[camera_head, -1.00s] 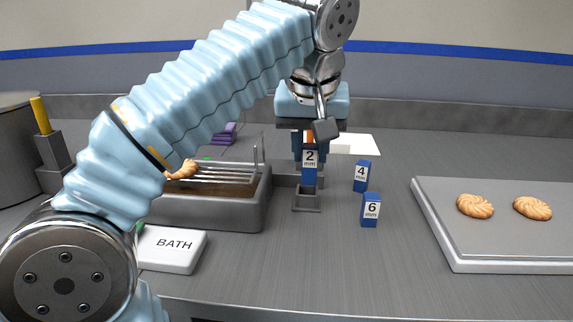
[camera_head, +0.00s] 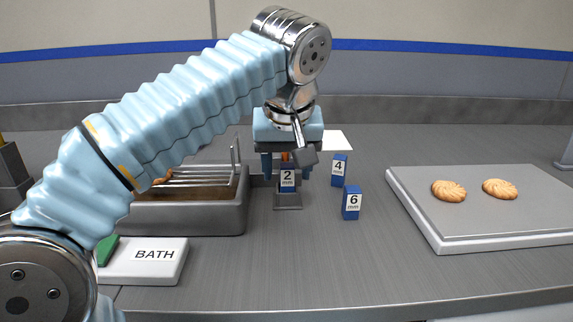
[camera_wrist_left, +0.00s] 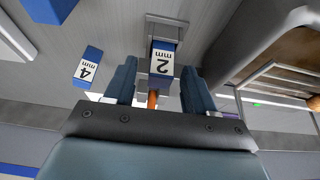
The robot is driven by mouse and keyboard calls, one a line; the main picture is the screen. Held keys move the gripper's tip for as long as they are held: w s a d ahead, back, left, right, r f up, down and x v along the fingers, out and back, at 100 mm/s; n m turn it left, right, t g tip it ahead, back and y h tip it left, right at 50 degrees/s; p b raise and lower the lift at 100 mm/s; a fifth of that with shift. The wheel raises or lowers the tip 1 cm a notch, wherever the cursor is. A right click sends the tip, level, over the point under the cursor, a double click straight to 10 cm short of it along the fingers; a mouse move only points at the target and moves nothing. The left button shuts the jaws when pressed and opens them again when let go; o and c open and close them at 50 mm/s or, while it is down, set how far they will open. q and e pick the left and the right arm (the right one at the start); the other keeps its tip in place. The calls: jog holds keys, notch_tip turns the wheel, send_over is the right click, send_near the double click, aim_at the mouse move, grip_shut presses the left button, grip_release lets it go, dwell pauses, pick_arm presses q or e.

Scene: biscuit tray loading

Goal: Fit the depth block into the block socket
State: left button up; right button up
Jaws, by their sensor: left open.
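The depth block marked 2 mm (camera_head: 288,181) is blue with a white label and stands upright in the grey block socket (camera_head: 288,202). Its lower end is hidden by the socket, so I cannot tell how deep it sits. My left gripper (camera_head: 287,165) is above and around it. In the left wrist view the left gripper (camera_wrist_left: 160,78) is open, with a finger on each side of the 2 mm block (camera_wrist_left: 163,60) and gaps beside it. An orange stem (camera_wrist_left: 152,98) shows between the fingers. My right gripper is not in view.
Blue blocks marked 4 mm (camera_head: 339,170) and 6 mm (camera_head: 352,202) stand just right of the socket. A bath with a wire rack (camera_head: 190,219) is at left, behind a BATH sign (camera_head: 140,270). A tray (camera_head: 440,245) with two biscuits is at right.

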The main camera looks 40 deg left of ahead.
pick_arm(q)
jog(key=shift+r, duration=0.1)
jog(key=p+v, duration=0.1)
jog(key=v, duration=0.6)
jog(key=shift+r, duration=0.2)
